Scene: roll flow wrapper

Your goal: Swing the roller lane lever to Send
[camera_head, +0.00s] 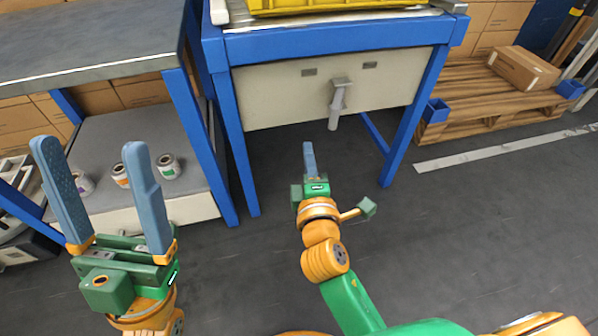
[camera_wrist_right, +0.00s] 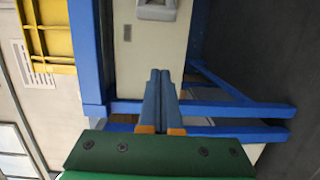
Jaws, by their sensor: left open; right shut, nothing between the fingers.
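The roller lane lever (camera_head: 337,104) is a grey handle on the pale front panel (camera_head: 270,97) of the blue-framed lane. It hangs almost straight down from its pivot, between two small dark labels too small to read. In the right wrist view the grey lever mount (camera_wrist_right: 157,9) is cut off by the top edge. My right gripper (camera_head: 309,145) is shut and empty, below and slightly left of the lever and apart from it. Its closed fingers (camera_wrist_right: 160,75) point toward the panel in the wrist view. My left gripper (camera_head: 91,146) is open and empty at the left.
A yellow crate (camera_head: 335,6) sits on top of the lane. A grey-topped table (camera_head: 90,45) stands at the left, with several white rolls (camera_head: 168,167) on its lower shelf. A pallet (camera_head: 480,95) with a cardboard box (camera_head: 523,67) is at the right. The floor before the panel is clear.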

